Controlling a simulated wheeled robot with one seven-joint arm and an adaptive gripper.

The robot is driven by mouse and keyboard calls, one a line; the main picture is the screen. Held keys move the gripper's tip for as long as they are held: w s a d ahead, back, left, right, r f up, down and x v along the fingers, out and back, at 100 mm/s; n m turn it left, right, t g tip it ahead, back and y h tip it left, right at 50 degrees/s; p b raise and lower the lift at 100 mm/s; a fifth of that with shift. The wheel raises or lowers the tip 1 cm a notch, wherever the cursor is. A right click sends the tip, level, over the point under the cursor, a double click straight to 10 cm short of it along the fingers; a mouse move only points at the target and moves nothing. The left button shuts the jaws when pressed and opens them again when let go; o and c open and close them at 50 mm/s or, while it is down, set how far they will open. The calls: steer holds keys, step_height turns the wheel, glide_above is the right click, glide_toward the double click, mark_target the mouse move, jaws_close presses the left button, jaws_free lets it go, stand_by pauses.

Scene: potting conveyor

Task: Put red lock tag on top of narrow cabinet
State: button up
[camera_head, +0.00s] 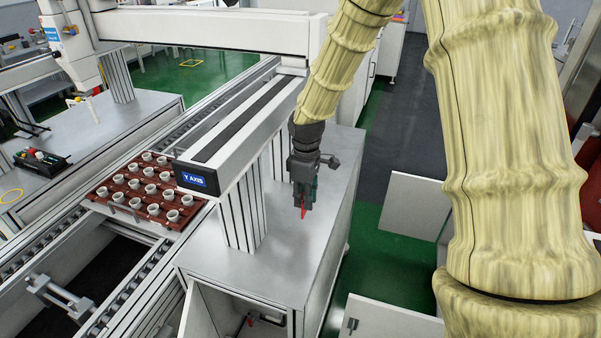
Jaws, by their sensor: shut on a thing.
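My gripper (303,192) points down and is shut on the red lock tag (302,211). Only a thin red strip of the tag shows below the fingers; the rest is hidden by them. The tag hangs over the metal top of the narrow cabinet (282,262), right of the Y-axis post. I cannot tell whether its lower end touches the top or is a little above it.
The post (242,212) and the white Y-axis beam (240,125) stand close left of my gripper. A brown tray (112,197) with several white cups sits on the conveyor. Open cabinet doors (413,207) stick out at right. The cabinet top in front is bare.

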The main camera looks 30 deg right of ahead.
steer(key=w+d+r+p, duration=0.2)
steer(key=w+d+p, duration=0.1)
steer(key=d, duration=0.3)
steer(key=w+d+f+p, duration=0.1)
steer(key=w+f, duration=0.1)
steer(key=w+d+f+p, duration=0.1)
steer(key=w+d+f, duration=0.1)
steer(key=w, duration=0.1)
steer(key=w+d+f+p, duration=0.1)
steer(key=w+f+p, duration=0.1)
steer(key=w, duration=0.1)
steer(key=shift+d+f, duration=0.2)
steer(key=shift+d, duration=0.05)
steer(key=shift+s+r, duration=0.25)
steer(key=shift+s, duration=0.15)
steer(key=shift+w+f, duration=0.1)
steer(key=shift+f, duration=0.1)
steer(key=o, duration=0.5)
steer(key=shift+w+f, duration=0.1)
steer(key=shift+w, duration=0.05)
steer(key=o, duration=0.3)
steer(key=shift+o, duration=0.2)
